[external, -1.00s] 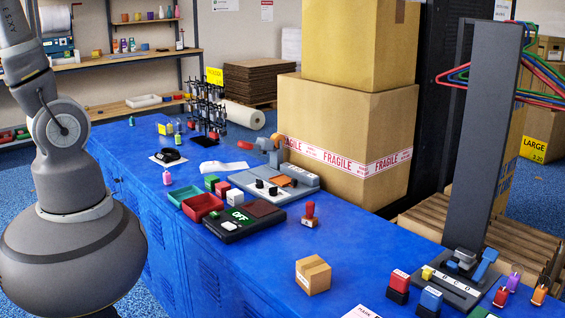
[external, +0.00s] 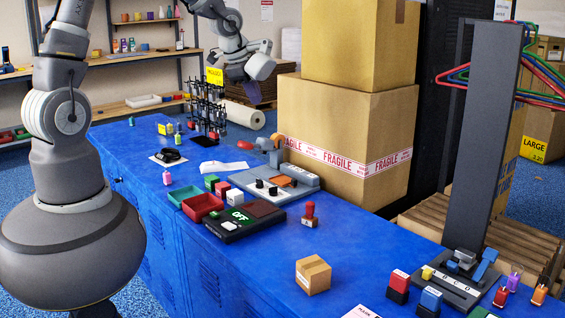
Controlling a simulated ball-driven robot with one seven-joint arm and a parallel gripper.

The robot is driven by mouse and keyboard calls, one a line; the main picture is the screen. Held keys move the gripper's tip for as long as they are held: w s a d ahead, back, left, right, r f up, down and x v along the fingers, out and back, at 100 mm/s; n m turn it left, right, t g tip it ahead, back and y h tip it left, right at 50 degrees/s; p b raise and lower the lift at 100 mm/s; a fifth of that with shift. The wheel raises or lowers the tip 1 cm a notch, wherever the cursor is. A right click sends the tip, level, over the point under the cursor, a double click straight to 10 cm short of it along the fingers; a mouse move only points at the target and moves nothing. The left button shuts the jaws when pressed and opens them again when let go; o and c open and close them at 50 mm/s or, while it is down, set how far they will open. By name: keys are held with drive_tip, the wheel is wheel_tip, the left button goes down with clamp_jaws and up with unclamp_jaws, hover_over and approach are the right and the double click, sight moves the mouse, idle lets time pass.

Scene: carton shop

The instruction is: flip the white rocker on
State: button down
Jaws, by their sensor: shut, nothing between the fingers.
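The white rocker (external: 230,226) is a small white piece at the front left of a flat black panel (external: 226,237) on the blue bench. A small green display reading OFF (external: 239,215) sits behind it on the panel. My gripper (external: 261,67) is at the end of my arm at the top centre, well above and behind the panel in the picture. It is shut and empty. Its fingertips are too small to make out clearly. Nothing touches the rocker.
Red and green trays (external: 202,206) and small red, green and white blocks stand beside the panel. A grey device with knobs (external: 275,181) is behind it. A red-handled stamp (external: 309,214) and carton (external: 313,275) stand right. Tall stacked boxes (external: 345,140) rise behind.

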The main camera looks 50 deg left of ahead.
drive_tip(key=s+d+f+m+g, duration=0.1)
drive_tip(key=s+f+m+g, duration=0.2)
drive_tip(key=s+f, duration=0.6)
drive_tip(key=m+g+h, duration=0.2)
drive_tip(key=m, duration=0.1)
hover_over(231, 226)
drive_tip(key=a, duration=0.2)
wheel_tip(231, 226, down, 7)
drive_tip(key=shift+a+p, duration=0.15)
drive_tip(key=shift+p, duration=0.25)
drive_tip(key=f+b, duration=0.2)
drive_tip(key=f, duration=0.2)
drive_tip(key=d+f+b, duration=0.1)
drive_tip(key=f+b, duration=0.2)
drive_tip(key=f, duration=0.2)
drive_tip(key=d+f+b, duration=0.1)
drive_tip(key=f+b, duration=0.1)
drive_tip(key=f, duration=0.3)
drive_tip(key=shift+y+b, duration=0.3)
drive_tip(key=shift+b, duration=0.05)
